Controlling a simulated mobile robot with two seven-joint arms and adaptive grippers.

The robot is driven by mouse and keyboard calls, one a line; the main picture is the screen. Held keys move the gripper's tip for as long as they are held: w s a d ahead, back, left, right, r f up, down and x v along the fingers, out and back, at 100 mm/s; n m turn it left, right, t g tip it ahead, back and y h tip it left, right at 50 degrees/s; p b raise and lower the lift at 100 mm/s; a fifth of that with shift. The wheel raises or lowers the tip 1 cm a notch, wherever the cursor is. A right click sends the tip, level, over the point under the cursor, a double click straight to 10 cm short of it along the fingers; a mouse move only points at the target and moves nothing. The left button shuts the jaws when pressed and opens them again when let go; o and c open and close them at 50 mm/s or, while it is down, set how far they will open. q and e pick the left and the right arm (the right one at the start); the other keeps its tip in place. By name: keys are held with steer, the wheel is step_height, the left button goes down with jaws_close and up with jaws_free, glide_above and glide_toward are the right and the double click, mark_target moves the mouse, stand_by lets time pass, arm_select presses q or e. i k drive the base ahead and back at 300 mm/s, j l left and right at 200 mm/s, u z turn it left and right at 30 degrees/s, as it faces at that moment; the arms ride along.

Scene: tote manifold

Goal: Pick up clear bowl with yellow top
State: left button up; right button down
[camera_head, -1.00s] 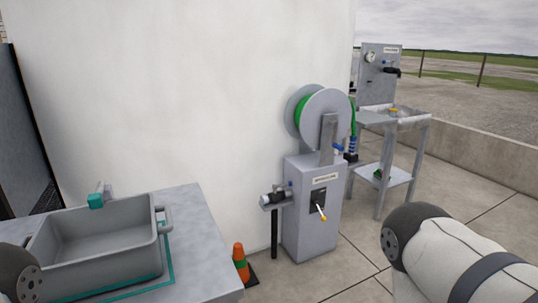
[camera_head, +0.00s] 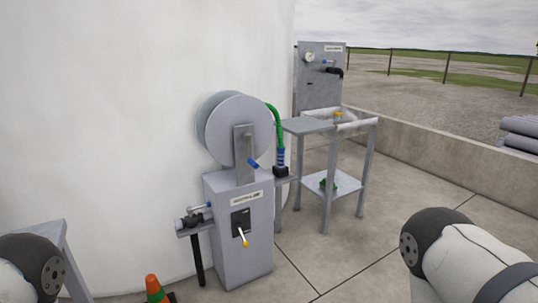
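A small item with a yellow top (camera_head: 337,115) sits at the far metal stand (camera_head: 318,123), by its raised upper tray. It is too small to tell whether its body is a clear bowl. Neither gripper is in view. Only parts of my arms show, at the lower left and lower right edges, well short of the stand.
A grey hose-reel cabinet (camera_head: 238,225) with a side valve stands left of the stand. An orange and green cone (camera_head: 154,288) is at the bottom, near a grey table (camera_head: 40,235). A low wall (camera_head: 450,165) runs behind right. Paved floor between is open.

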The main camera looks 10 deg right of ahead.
mark_target(337, 117)
steer(key=i+l+z, duration=0.15)
steer(key=i+l, duration=0.3)
steer(key=i+l+z, duration=0.15)
steer(key=i+l, duration=0.2)
steer(key=i, duration=0.25)
steer(key=i+l+z, duration=0.15)
steer(key=i+l, duration=0.15)
steer(key=i, duration=0.25)
